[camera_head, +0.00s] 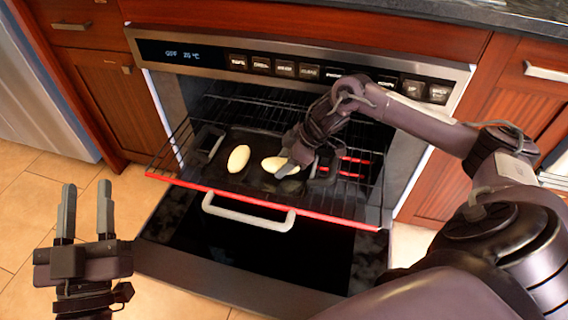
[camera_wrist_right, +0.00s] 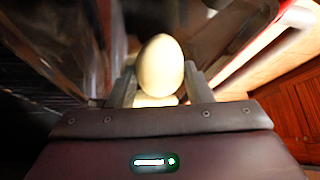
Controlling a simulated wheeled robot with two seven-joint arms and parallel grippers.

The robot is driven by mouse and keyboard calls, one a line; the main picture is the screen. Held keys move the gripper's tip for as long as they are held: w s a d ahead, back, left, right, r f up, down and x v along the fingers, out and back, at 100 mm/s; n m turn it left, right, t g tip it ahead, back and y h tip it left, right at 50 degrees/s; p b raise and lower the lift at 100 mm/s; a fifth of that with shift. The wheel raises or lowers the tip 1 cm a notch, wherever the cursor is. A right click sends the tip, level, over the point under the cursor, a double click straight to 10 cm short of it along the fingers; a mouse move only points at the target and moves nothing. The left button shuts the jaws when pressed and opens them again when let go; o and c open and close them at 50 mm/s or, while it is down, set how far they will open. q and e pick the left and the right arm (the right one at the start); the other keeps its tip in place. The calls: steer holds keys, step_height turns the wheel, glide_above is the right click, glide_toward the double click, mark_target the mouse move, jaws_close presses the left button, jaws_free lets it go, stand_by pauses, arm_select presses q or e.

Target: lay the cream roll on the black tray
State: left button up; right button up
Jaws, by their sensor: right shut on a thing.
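The black tray (camera_head: 256,180) sits on the pulled-out oven rack. One cream roll (camera_head: 238,158) lies on its left part. A second cream roll (camera_head: 275,164) is at my right gripper (camera_head: 294,168), over the tray's middle. In the right wrist view my right gripper (camera_wrist_right: 160,88) is shut on a cream roll (camera_wrist_right: 160,62), a finger on each side. A pale patch shows below it there, and I cannot tell what it is. Whether the held roll touches the tray is unclear. My left gripper (camera_head: 87,190) is open and empty, over the floor.
The oven rack (camera_head: 160,160) has a red front bar (camera_head: 330,217). Below it the oven door (camera_head: 250,262) is folded down, with a light handle (camera_head: 247,216). The control panel (camera_head: 300,68) is above the opening. Wooden cabinets (camera_head: 108,100) flank the oven.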

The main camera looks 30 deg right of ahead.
steer(key=shift+f, duration=0.15)
arm_select(q)
steer(key=shift+s+a+r, duration=0.1)
steer(key=shift+r, duration=0.35)
arm_select(e)
steer(key=o, duration=1)
steer(key=shift+f, duration=0.1)
arm_select(q)
steer(key=shift+f, duration=0.15)
